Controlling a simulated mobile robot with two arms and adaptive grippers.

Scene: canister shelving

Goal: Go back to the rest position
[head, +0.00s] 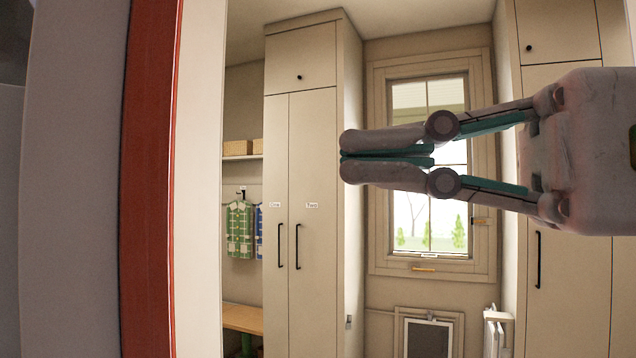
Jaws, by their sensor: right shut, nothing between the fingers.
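My right gripper (388,156) reaches in from the right side of the head view, held level at mid height. Its two fingers are closed together with nothing between them. It hangs in the air in front of the window and the tall cabinet, and it touches nothing that I can see. My left gripper does not show in the head view. No canister is in sight.
A red door edge or frame (148,180) stands close at the left. Beyond are a tall cream cabinet (300,185), a window (431,250), a shelf with baskets (238,148), hanging checked clothes (240,228) and a wooden bench (242,318). Another cabinet (560,290) stands at right.

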